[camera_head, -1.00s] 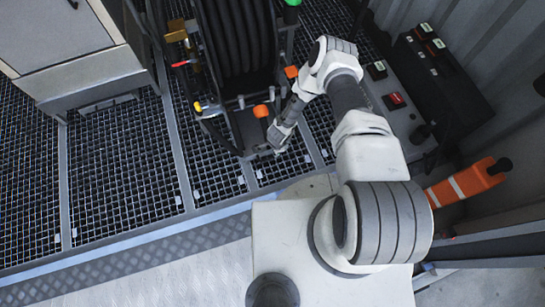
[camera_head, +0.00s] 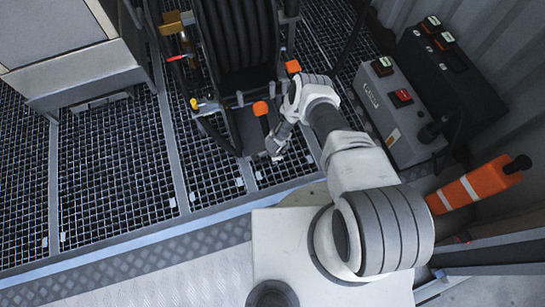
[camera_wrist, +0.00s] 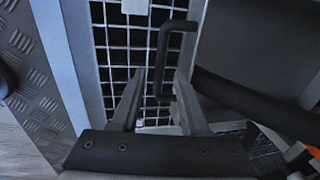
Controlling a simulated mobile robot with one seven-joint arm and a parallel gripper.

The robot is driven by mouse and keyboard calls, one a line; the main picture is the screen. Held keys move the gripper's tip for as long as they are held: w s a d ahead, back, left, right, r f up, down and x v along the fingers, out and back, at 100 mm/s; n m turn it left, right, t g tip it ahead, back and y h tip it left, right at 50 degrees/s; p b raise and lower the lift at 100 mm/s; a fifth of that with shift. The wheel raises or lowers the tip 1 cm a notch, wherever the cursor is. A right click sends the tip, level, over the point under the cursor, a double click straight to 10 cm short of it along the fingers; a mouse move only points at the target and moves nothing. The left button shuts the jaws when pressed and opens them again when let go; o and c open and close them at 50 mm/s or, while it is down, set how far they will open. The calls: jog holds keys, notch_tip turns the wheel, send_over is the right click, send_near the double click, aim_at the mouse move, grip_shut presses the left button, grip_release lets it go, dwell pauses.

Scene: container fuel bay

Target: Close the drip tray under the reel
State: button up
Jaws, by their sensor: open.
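The hose reel (camera_head: 236,35) stands on the grating at the top centre of the head view. A dark flat part at its foot, which looks like the drip tray (camera_head: 250,132), sticks out toward my base. My gripper (camera_head: 275,150) is low beside the right front of that part.
Orange-knobbed levers (camera_head: 261,108) rise near my gripper. A grey control box (camera_head: 400,110) with a red switch stands at the right, by an orange-and-white striped cylinder (camera_head: 478,186). A grey cabinet (camera_head: 75,45) is at the upper left. The grating (camera_head: 115,170) at left is clear.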

jog(key=shift+c, duration=0.2)
grip_shut()
dwell(1.2)
